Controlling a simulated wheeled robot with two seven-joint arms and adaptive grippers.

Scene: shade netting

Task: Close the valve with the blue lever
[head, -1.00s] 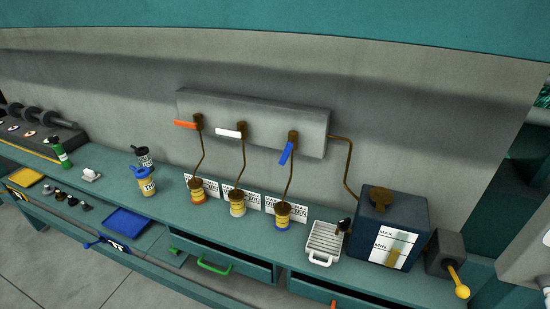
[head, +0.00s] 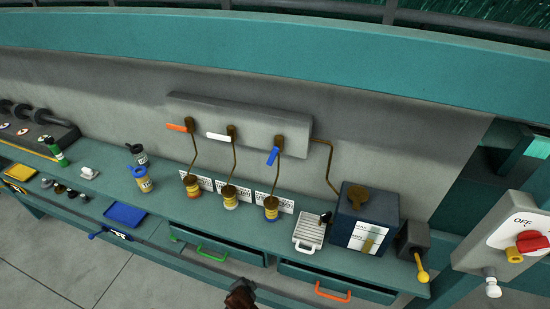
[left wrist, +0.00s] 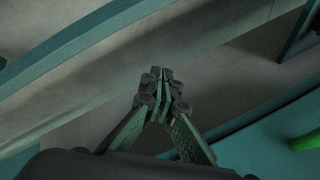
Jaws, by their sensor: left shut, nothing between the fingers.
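The blue lever (head: 273,156) is on the rightmost of three valves below the grey wall box (head: 240,122). It slants steeply down and to the left from its brown valve body, while the orange lever (head: 177,127) and white lever (head: 217,136) lie nearly level. My left gripper (left wrist: 162,76) shows in the left wrist view, its fingertips together with nothing between them. The blue lever is not in that view. A small dark part shows at the head view's bottom edge; I cannot tell if it is a gripper. My right gripper is not in view.
The green bench holds yellow-banded fittings (head: 271,208) under the pipes, a white grated tray (head: 309,232) and a dark tank (head: 366,218). A switch box (head: 507,243) with a red knob stands at right. Drawers with green (head: 212,254) and orange (head: 333,294) handles stick out in front.

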